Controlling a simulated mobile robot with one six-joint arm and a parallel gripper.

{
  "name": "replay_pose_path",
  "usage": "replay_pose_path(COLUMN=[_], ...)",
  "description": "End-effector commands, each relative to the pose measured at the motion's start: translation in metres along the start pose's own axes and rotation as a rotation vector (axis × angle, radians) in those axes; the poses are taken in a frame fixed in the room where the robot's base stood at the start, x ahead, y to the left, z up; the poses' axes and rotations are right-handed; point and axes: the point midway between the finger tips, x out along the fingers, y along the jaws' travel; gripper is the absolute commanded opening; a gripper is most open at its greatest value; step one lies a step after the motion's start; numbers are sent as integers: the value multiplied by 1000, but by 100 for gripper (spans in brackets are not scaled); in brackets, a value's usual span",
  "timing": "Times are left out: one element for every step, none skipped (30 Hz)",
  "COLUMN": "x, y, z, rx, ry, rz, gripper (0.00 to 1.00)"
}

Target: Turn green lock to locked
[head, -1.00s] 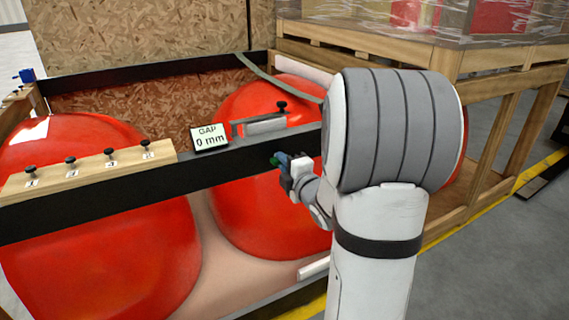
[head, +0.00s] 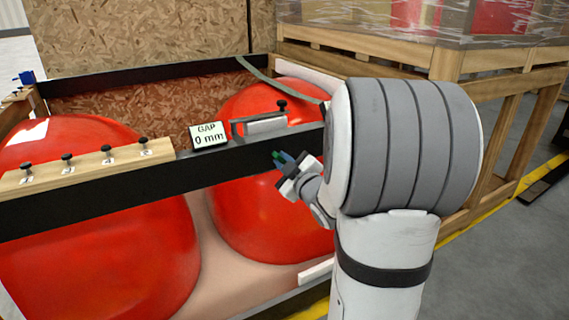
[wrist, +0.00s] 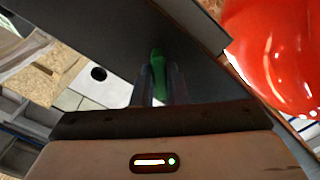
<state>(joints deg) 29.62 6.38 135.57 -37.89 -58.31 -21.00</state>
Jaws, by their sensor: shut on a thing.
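The green lock shows in the head view as a small green piece (head: 275,155) at the tips of my gripper (head: 283,158), in front of the black rail (head: 230,163). In the wrist view the green lock (wrist: 157,58) stands between the two fingers of my gripper (wrist: 156,75), against the dark rail face. My gripper is shut on it. The fingers hide part of the lock, and any lock markings cannot be seen.
A sign (head: 208,135) on the rail reads "GAP 0 mm". Large red nosecones (head: 95,220) sit below and behind the rail. A wooden strip (head: 85,167) with several black knobs lies on the left. A wooden crate (head: 450,60) stands at the back right.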

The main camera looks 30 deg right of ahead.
Motion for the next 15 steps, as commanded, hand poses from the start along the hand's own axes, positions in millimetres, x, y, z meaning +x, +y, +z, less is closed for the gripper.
replay_pose_path(x=[0, 0, 0, 0, 0, 0, 0, 0, 0, 0, 0, 0, 0, 0, 0], y=[-1, -1, 0, 0, 0, 0, 0, 0, 0, 0, 0, 0, 0, 0, 0], z=[0, 0, 0, 0, 0, 0, 0, 0, 0, 0, 0, 0, 0, 0, 0], rx=[43, 72, 110, 139, 167, 205, 234, 262, 300, 328, 355, 391, 417, 443, 476], ry=[0, -1, -1, -1, -1, -1, -1, -2, -2, -2, -2, -2, -2, -2, -2], rz=[-2, -2, -2, -2, -2, -2, -2, -2, -2, -2, -2, -2, -2, -2, -2], gripper=[0, 0, 0, 0, 0, 0, 0, 0, 0, 0, 0, 0, 0, 0, 0])
